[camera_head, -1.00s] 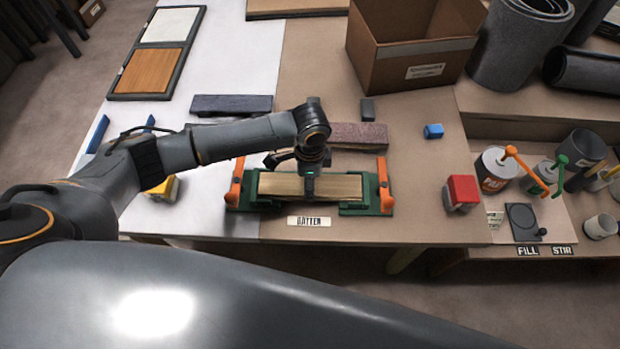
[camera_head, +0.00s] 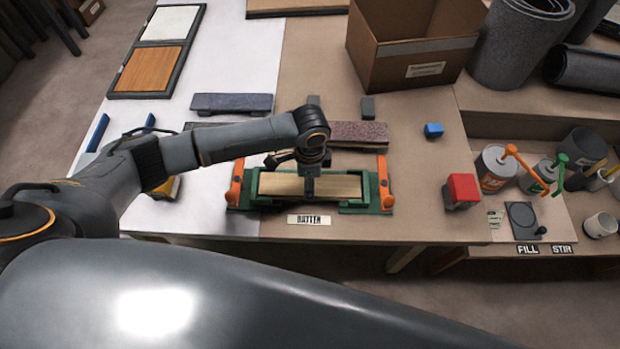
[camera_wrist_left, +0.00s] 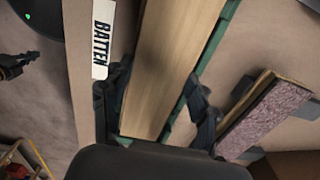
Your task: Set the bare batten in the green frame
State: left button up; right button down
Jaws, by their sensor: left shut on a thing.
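The bare batten (camera_head: 340,186) is a pale wooden strip. It lies lengthwise in the green frame (camera_head: 352,209), between its end pieces, with orange clamps (camera_head: 384,185) at both ends. My left gripper (camera_head: 309,188) is over the batten's middle, shut on it. In the left wrist view the batten (camera_wrist_left: 170,70) runs between the two fingers (camera_wrist_left: 160,108), and a green edge of the frame (camera_wrist_left: 222,32) shows along its side. Whether the batten rests fully on the frame's bottom is hard to tell. My right gripper is not in view.
A BATTEN label (camera_head: 309,219) lies in front of the frame. A speckled strip (camera_head: 358,134) and a grey strip (camera_head: 232,103) lie behind. A red block (camera_head: 461,190) stands right, a yellow block (camera_head: 168,188) left, partly behind my arm. A cardboard box (camera_head: 408,65) stands at the back.

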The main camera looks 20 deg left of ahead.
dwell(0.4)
pick_arm(q)
jog(key=o, duration=1.3)
jog(key=shift+o, duration=0.2)
jog(key=shift+f, duration=0.1)
notch_tip(320, 180, up, 7)
jog(key=p, duration=0.8)
